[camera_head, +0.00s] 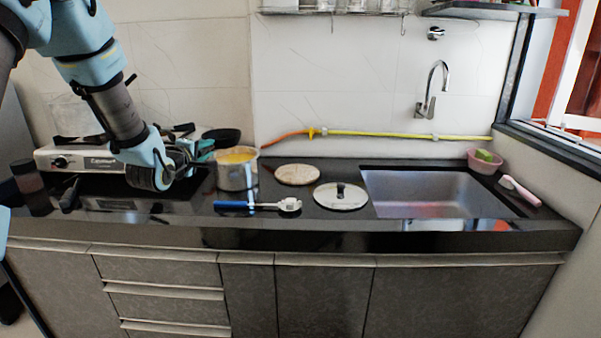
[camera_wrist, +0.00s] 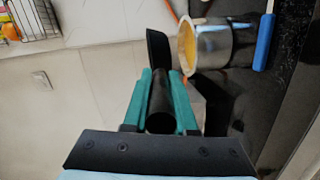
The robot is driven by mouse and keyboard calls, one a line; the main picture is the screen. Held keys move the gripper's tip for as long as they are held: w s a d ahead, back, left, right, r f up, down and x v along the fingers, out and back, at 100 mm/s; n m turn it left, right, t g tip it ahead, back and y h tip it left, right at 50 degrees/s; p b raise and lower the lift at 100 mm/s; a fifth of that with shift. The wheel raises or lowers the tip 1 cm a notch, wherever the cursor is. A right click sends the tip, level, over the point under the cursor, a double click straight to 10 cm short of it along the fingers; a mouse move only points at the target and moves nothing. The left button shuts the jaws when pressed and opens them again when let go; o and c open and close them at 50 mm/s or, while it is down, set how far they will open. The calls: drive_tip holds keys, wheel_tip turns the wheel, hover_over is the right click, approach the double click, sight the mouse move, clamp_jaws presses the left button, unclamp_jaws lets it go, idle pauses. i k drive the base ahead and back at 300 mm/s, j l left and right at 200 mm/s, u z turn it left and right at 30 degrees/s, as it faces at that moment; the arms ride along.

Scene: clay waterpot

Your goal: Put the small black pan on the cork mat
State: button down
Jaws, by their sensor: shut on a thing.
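The small black pan (camera_head: 222,137) is left of the steel pot, near the back wall and seemingly raised above the counter. My gripper (camera_head: 207,150) is at its left, with teal fingers shut on its handle. In the wrist view, the dark handle lies between the fingers of my gripper (camera_wrist: 162,95), and the pan (camera_wrist: 156,48) shows nearly edge-on beyond the fingertips. The round, tan cork mat (camera_head: 297,174) lies bare on the black counter, right of the pot and apart from the pan. The mat is not seen in the wrist view.
A steel pot (camera_head: 236,176) with yellow contents stands between pan and mat. A blue-handled utensil (camera_head: 240,205) and a round lid (camera_head: 341,196) lie in front. A stove (camera_head: 80,160) is left; a sink (camera_head: 430,192) is right. A yellow hose (camera_head: 380,134) runs along the wall.

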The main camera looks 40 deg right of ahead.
sight(295, 180)
drive_tip(key=l, duration=1.35)
